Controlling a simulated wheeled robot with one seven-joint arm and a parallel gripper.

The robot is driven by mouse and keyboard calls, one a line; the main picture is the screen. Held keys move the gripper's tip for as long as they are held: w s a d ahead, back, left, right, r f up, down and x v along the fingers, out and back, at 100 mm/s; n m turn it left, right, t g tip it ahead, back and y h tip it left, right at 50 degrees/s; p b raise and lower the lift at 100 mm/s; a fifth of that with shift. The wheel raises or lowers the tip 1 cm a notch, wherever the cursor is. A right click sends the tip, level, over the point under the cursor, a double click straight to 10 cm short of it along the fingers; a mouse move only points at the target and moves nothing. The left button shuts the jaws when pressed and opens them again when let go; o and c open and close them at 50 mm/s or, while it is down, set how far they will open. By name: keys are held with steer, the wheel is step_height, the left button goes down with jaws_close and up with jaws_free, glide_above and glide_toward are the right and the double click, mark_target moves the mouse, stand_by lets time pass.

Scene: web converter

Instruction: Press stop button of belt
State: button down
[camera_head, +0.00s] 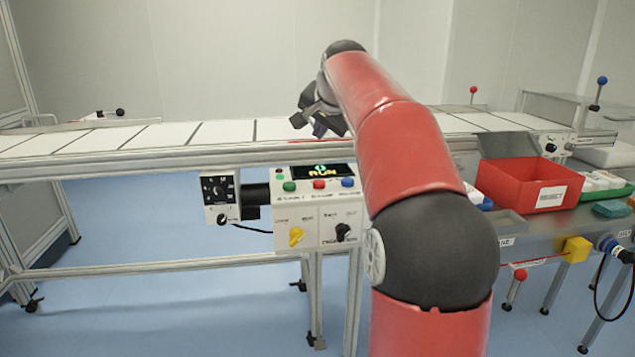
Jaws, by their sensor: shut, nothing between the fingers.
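The belt's control box (320,215) is mounted on the front of the conveyor frame. Its top has a green button (289,186), a red button (319,184) and a blue button (348,182) in a row. The labels under them are too blurred to read surely. A small display (322,171) above the buttons reads RUN. My gripper (319,128) is dark, shut and empty. It is over the belt, above and behind the control box in the picture, apart from the buttons. All three buttons are visible, with my red arm just right of the blue one.
The conveyor belt (215,131) with pale panels runs across the view. A yellow knob (296,236) and a black knob (343,231) are on the box's front. A grey dial unit (220,198) is at its left. A red bin (528,186) stands on the right table.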

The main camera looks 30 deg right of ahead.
mark_target(320, 183)
steer(key=shift+f+b, duration=3.95)
steer(key=shift+f, duration=0.4)
steer(key=shift+f, duration=0.45)
steer(key=shift+f+b, duration=0.6)
steer(key=shift+b, duration=0.05)
steer(key=shift+r+p, duration=1.05)
steer(key=shift+p, duration=0.05)
step_height(320, 183, up, 5)
steer(key=p, duration=0.5)
steer(key=shift+r, duration=0.1)
